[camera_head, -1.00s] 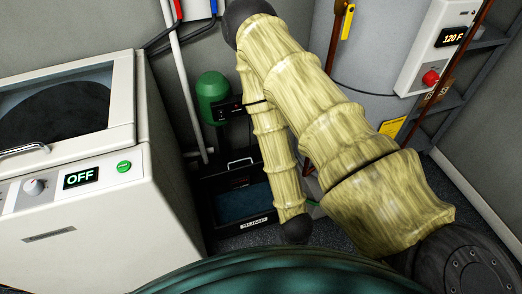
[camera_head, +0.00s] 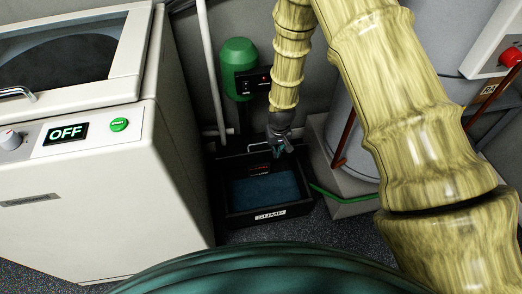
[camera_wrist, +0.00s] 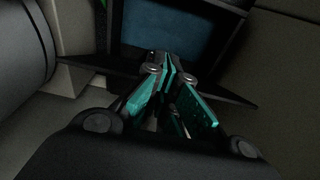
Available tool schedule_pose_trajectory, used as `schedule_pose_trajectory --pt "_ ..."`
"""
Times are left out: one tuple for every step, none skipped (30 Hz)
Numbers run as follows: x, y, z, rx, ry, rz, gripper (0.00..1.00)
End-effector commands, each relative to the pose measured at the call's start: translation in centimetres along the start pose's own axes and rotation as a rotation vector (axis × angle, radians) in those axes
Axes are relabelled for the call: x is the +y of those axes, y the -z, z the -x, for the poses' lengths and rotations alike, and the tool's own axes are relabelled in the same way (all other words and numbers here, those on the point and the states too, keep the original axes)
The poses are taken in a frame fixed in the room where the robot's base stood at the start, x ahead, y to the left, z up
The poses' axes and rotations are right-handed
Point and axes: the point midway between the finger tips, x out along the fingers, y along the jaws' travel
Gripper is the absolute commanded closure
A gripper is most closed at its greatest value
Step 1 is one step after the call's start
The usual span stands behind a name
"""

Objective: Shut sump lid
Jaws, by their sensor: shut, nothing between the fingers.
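The sump (camera_head: 270,214) is a black box on the floor, labelled SUMP on its front, with blue water (camera_head: 262,190) visible inside, so it stands open. A dark panel at its back (camera_head: 234,166) looks like the raised lid; its outline is hard to make out against the dark. My gripper (camera_head: 281,152) points down at the back right of the sump, close to this panel; contact cannot be told. In the wrist view its teal fingers (camera_wrist: 170,84) are together and empty, with a dark edge just beyond them and the sump water (camera_wrist: 170,25) at the top.
A white machine (camera_head: 140,190) with an OFF display stands close at the left. A green cylinder (camera_head: 239,66) and a white pipe (camera_head: 206,75) rise behind the sump. A grey tank on a plinth (camera_head: 345,207) with a green hose stands at the right.

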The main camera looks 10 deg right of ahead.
Motion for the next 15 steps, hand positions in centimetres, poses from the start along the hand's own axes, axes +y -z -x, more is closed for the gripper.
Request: schedule_pose_trajectory --pt "-0.8 2.9 -0.4 0.018 0.001 0.005 1.00" --pt "-1.2 4.3 0.0 0.022 0.002 0.008 1.00" --pt "-1.7 5.9 0.5 0.027 0.003 0.012 1.00" --pt "-2.1 7.0 1.0 0.030 0.004 0.014 1.00" --pt "-2.4 8.1 1.4 0.034 0.006 0.015 1.00" --pt "-2.8 9.2 2.0 0.036 0.007 0.017 1.00" --pt "-3.1 10.0 2.4 0.039 0.008 0.019 1.00" --pt "-3.3 10.6 2.7 0.040 0.008 0.020 1.00" --pt "-3.6 11.3 3.2 0.042 0.009 0.021 1.00" --pt "-3.8 11.6 3.4 0.042 0.009 0.022 1.00" --pt "-3.9 11.9 3.6 0.042 0.010 0.023 1.00" --pt "-4.0 12.2 3.7 0.042 0.010 0.024 1.00" --pt "-4.1 12.3 3.7 0.043 0.010 0.024 1.00" --pt "-4.1 12.4 3.7 0.043 0.011 0.024 1.00" --pt "-4.1 12.4 3.5 0.042 0.011 0.024 1.00"
